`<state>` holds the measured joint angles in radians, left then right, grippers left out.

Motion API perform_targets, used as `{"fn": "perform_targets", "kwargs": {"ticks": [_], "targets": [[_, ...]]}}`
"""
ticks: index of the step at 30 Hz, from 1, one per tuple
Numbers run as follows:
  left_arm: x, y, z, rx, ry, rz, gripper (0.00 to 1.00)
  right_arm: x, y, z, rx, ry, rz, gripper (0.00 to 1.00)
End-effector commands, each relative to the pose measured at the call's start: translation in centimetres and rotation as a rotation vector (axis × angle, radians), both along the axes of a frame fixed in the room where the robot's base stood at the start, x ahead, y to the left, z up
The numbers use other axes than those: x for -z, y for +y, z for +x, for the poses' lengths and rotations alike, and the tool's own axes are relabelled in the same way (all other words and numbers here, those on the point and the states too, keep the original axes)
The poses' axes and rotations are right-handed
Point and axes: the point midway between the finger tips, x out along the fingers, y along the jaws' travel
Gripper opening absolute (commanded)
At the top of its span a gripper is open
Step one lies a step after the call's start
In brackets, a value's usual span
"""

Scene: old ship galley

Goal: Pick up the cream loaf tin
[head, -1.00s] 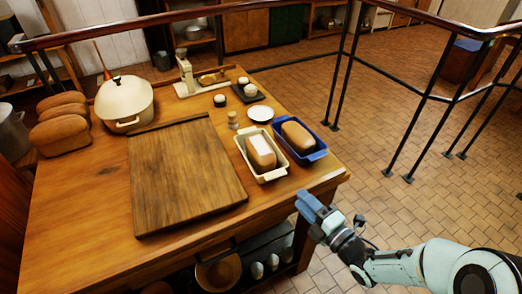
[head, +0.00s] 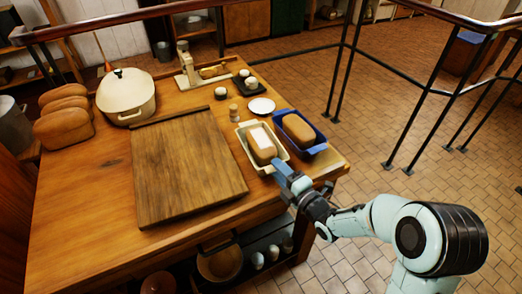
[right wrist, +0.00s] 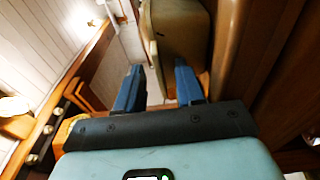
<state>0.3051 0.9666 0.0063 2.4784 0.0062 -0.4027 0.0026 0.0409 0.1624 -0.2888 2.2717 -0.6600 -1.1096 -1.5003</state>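The cream loaf tin (head: 248,152) stands on the wooden table near its right front corner, with a loaf (head: 262,146) bearing a pale strip in it. My right gripper (head: 280,168) is at the tin's near end, its blue fingers close to the rim. In the right wrist view the fingers of this gripper (right wrist: 158,86) are apart, with a cream wall and a brown loaf just beyond them. I cannot tell whether a finger touches the tin. My left gripper is not in view.
A blue loaf tin (head: 316,148) with a loaf stands close on the right of the cream tin. A cutting board (head: 185,165) lies on the left. A white saucer (head: 262,105) and a small shaker (head: 233,113) are behind. A dark railing stands beyond the table.

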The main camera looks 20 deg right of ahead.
Motion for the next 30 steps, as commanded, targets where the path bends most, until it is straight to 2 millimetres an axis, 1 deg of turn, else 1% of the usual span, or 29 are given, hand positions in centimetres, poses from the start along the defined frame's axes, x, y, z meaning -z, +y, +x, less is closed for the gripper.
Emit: {"fn": "perform_targets", "kwargs": {"ticks": [1,2,3,4,5,16,20,23,26,29,30], "targets": [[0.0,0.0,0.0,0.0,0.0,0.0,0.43,0.0,0.0,0.0,0.0,0.0,0.0,0.37],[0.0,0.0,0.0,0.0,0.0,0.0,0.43,0.0,0.0,0.0,0.0,0.0,0.0,0.28],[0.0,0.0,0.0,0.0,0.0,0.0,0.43,0.0,0.0,0.0,0.0,0.0,0.0,0.15],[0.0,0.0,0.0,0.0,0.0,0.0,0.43,0.0,0.0,0.0,0.0,0.0,0.0,0.05],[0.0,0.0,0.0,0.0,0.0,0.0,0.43,0.0,0.0,0.0,0.0,0.0,0.0,0.0],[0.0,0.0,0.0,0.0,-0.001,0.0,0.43,-0.3,0.0,0.0,0.0,-0.008,0.0,0.0],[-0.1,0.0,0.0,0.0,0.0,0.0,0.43,-1.0,0.0,0.0,0.0,-0.009,-0.001,0.0],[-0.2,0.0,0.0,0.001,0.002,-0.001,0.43,-2.1,0.0,0.0,0.0,-0.013,-0.001,0.0],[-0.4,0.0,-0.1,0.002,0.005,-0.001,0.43,-3.9,0.0,0.0,0.0,-0.015,-0.001,0.0],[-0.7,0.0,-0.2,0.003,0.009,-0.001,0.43,-6.5,0.0,0.0,0.0,-0.018,-0.001,0.0],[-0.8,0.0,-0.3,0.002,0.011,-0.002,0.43,-7.7,0.0,0.0,0.0,-0.018,0.0,0.0]]}}
